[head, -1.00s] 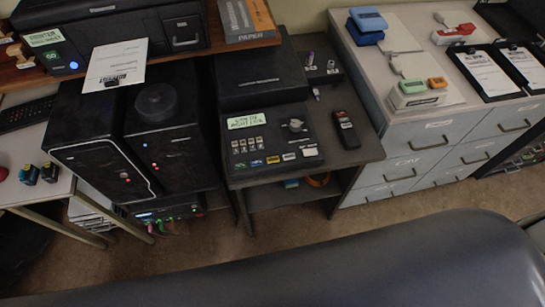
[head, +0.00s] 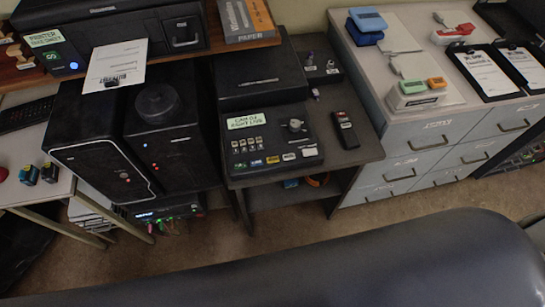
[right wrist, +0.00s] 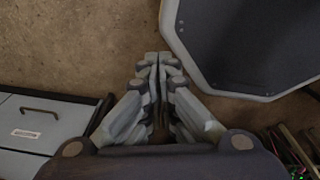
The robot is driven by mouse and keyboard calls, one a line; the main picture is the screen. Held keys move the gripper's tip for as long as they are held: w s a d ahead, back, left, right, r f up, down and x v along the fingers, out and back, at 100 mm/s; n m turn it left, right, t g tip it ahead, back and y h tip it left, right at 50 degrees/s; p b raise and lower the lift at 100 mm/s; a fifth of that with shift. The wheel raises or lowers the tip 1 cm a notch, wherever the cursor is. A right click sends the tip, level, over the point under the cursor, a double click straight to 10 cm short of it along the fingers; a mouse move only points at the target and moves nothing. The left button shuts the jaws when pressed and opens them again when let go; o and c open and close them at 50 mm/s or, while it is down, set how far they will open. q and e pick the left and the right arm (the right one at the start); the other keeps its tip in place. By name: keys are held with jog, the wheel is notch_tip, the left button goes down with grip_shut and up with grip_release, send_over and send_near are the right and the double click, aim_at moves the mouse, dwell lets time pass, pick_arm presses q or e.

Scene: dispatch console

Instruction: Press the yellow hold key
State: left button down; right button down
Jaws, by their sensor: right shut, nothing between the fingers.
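The dark dispatch console (head: 262,177) stands on a dark desk in the middle of the head view, with a small lit display (head: 247,122). The yellow key (head: 272,160) is in its front row, between a blue-green key (head: 256,163) and a whitish key (head: 289,157). Nothing touches these keys. Key labels are too small to read. My right gripper (right wrist: 158,60) shows only in the right wrist view; its fingers are together and empty, above bare floor and away from the console. My left gripper is in neither view.
A black handset (head: 345,130) lies right of the console. A dark computer tower (head: 165,150) stands left of it. Grey drawers (head: 430,140) with clipboards are on the right. Brown floor (head: 300,230) is open in front. In the right wrist view, a dark panel (right wrist: 245,45) is near the fingers.

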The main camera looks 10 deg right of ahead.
jog(key=w+a+r+n+t+p, duration=0.3)
jog(key=w+r+n+p, duration=0.3)
jog(key=w+r, duration=1.55)
jog(key=w+a+r+n+p, duration=0.1)
jog(key=w+a+r+n, duration=0.1)
jog(key=r, duration=0.4)
jog(key=w+a+r+n+t+y+p, duration=0.1)
jog(key=w+a+r+n+p, duration=0.1)
jog(key=w+r, duration=0.3)
jog(key=w+a+r+n+y+p, duration=0.1)
jog(key=w+a+r, duration=0.1)
jog(key=r, duration=0.5)
jog(key=shift+w+a+n+t+p, duration=0.15)
jog(key=shift+w+n+t+p, duration=0.25)
jog(key=shift+w, duration=0.3)
jog(key=w+a+r+n+y+p, duration=0.1)
jog(key=w+a+r+n, duration=0.1)
jog(key=r+n, duration=0.4)
jog(key=w+a+r+n+t+y+p, duration=0.1)
jog(key=w+r+n, duration=0.4)
jog(key=n, duration=0.8)
notch_tip(320, 180, up, 2)
jog(key=shift+a+r+n+y+p, duration=0.15)
jog(key=shift+a+n+y+p, duration=0.25)
jog(key=shift+a+y+p, duration=0.3)
